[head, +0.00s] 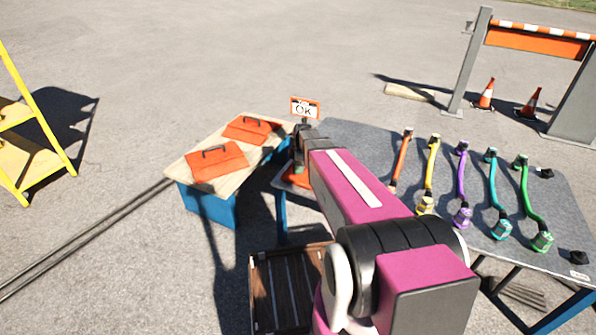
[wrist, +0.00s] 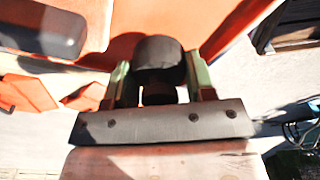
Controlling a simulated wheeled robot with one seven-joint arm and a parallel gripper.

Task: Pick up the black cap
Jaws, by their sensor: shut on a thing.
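The black cap (wrist: 158,52) is a dark round piece between the two green-sided fingers of my gripper (wrist: 158,75) in the wrist view. My gripper is shut on it. An orange surface shows behind the cap. In the head view my gripper (head: 300,148) is at the left end of the grey table, in front of the OK sign, and largely hidden by my arm. I cannot clearly make out the held cap there.
The grey table (head: 355,140) carries several coloured cables (head: 460,180) and two small black pieces (head: 545,173) at its right side. Two orange boxes (head: 217,164) with black handles lie on the wooden-topped table to the left. An OK sign (head: 304,108) stands behind my gripper.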

